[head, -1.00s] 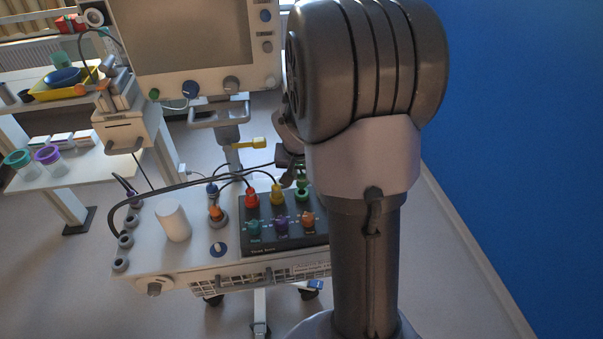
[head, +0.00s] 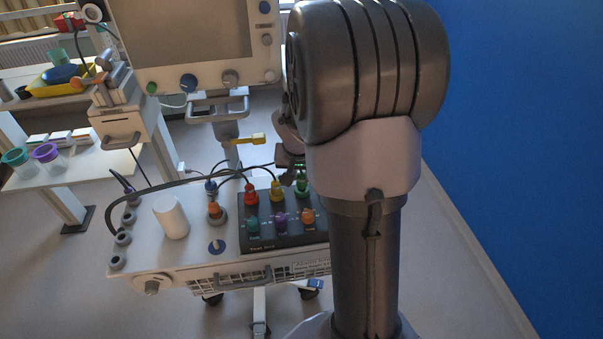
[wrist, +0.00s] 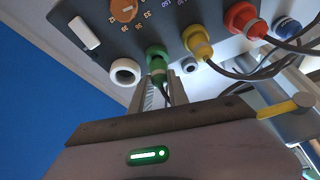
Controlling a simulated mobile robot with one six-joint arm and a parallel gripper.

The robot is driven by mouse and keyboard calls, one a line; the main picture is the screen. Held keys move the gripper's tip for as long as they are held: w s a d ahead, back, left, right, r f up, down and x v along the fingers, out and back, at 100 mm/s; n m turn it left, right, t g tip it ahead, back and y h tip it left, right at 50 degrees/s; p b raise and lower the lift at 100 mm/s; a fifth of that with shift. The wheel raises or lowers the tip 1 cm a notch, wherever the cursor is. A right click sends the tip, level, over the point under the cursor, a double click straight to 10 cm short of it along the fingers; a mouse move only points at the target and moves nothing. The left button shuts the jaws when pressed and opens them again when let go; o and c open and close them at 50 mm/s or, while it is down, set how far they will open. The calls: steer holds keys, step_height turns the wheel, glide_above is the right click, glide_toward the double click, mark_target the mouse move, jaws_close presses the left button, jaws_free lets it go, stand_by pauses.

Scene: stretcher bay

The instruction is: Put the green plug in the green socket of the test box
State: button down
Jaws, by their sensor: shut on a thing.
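The test box (head: 290,239) is a dark box on a pale cart top. A red plug (head: 251,194) and a yellow plug (head: 277,190) stand upright in its back row. The green plug (head: 302,184) stands at the right end of that row. In the wrist view, my gripper (wrist: 162,92) is shut on the green plug (wrist: 157,66), with its cable hanging between the fingers. The plug's front end meets the box face or is very close to it. The green socket is hidden behind the plug, so I cannot tell how deep it sits.
A white cylinder (head: 170,217) and an orange-topped post (head: 215,211) stand left of the box. Black cables arch behind the plugs. A monitor (head: 190,45) stands behind, with a yellow lever (head: 252,140) below it. A blue wall (head: 520,150) is at right.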

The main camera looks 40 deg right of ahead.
steer(key=shift+f+b, duration=0.65)
steer(key=c, duration=1.2)
jaws_free()
steer(key=p+v, duration=0.6)
steer(key=v, duration=1.2)
steer(key=s+a+n+t+y+b, duration=0.1)
steer(key=s+a, duration=0.3)
steer(key=a, duration=0.4)
steer(key=s+a+n+y+b, duration=0.2)
steer(key=s+a, duration=0.2)
steer(key=a, duration=0.4)
steer(key=s+a+n+t+y+b, duration=0.1)
steer(key=s+a, duration=0.3)
steer(key=a, duration=0.5)
steer(key=shift+s+n+t+y+b, duration=0.3)
steer(key=shift+n+y+b, duration=0.1)
steer(key=shift+y, duration=0.3)
